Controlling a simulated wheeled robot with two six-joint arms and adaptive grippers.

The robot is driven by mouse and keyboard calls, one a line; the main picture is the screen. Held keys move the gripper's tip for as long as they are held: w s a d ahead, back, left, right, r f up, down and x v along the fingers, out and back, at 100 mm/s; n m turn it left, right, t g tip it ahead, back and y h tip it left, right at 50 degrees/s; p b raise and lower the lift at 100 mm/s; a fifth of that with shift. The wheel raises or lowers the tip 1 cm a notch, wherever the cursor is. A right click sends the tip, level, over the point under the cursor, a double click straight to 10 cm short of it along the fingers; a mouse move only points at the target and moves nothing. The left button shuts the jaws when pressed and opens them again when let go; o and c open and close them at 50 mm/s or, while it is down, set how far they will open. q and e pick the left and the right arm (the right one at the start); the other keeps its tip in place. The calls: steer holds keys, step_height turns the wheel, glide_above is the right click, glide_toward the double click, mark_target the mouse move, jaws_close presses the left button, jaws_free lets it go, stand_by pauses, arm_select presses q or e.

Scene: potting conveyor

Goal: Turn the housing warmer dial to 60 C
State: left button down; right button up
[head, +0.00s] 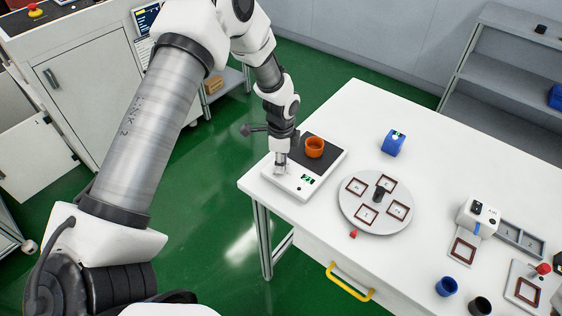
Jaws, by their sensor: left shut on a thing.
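The housing warmer (293,193) is a white box with a black top plate, at the left end of the white table. A green display (308,179) shows on its front part, too small to read. An orange cup-shaped housing (314,147) stands on its black plate. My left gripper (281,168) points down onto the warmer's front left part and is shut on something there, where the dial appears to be. The dial itself is hidden by the fingers, so its setting cannot be seen. My right gripper is not in view.
A round grey turntable (372,222) with several brown-framed squares stands right of the warmer. A blue device (394,142) sits behind it, and a small red piece (353,234) lies in front. Blue (446,287) and dark (480,306) cups stand near the front edge.

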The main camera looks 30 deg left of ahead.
arm_select(q)
steer(key=shift+s+f+m, duration=0.15)
steer(key=shift+f+m, duration=0.05)
steer(key=shift+m, duration=0.1)
steer(key=c, duration=1.1)
jaws_free()
steer(key=shift+o, duration=0.6)
steer(key=shift+r, duration=0.1)
steer(key=shift+r, duration=0.1)
step_height(320, 180, up, 12)
steer(key=shift+f, duration=0.2)
